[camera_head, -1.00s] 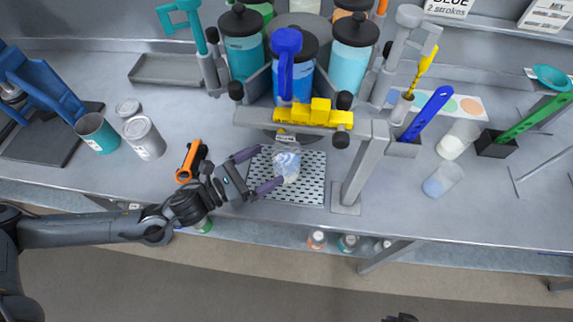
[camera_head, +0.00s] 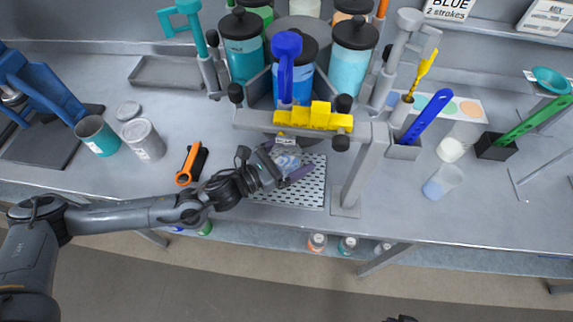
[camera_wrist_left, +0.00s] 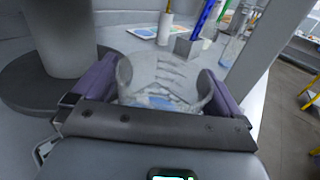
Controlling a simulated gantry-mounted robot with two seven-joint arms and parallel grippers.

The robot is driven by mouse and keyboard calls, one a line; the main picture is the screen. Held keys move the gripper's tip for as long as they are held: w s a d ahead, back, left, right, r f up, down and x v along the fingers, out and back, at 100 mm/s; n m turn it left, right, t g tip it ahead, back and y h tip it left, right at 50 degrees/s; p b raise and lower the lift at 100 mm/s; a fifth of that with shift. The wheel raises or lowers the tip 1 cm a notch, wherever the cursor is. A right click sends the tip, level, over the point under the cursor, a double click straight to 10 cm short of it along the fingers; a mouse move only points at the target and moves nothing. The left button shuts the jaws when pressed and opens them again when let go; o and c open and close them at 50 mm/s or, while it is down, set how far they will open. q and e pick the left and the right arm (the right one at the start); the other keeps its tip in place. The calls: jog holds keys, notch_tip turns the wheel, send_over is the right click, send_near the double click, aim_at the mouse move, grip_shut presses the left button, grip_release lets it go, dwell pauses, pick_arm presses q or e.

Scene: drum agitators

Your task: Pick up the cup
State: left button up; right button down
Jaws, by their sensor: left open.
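The clear cup (camera_head: 287,160) stands on the perforated tray below the yellow bracket of the drum stand. In the left wrist view the translucent cup (camera_wrist_left: 165,82), with bluish contents or tint low down, sits between the two purple fingers of my left gripper (camera_wrist_left: 160,85). In the head view my left gripper (camera_head: 285,166) reaches in from the left with its fingers around the cup. The jaws are open; whether a finger touches the cup I cannot tell. Part of the cup is hidden by the gripper. My right gripper is not clearly in view.
The perforated tray (camera_head: 300,196) lies beside a grey post (camera_head: 362,165). The yellow bracket (camera_head: 314,118) and blue drum tap hang above the cup. An orange-handled tool (camera_head: 188,165) lies left. Another clear cup (camera_head: 442,182) stands right. Open bench lies between tool and cans.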

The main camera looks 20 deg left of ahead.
pick_arm(q)
jog(key=c, duration=1.1)
jog(key=shift+c, duration=0.4)
jog(key=shift+r, duration=0.2)
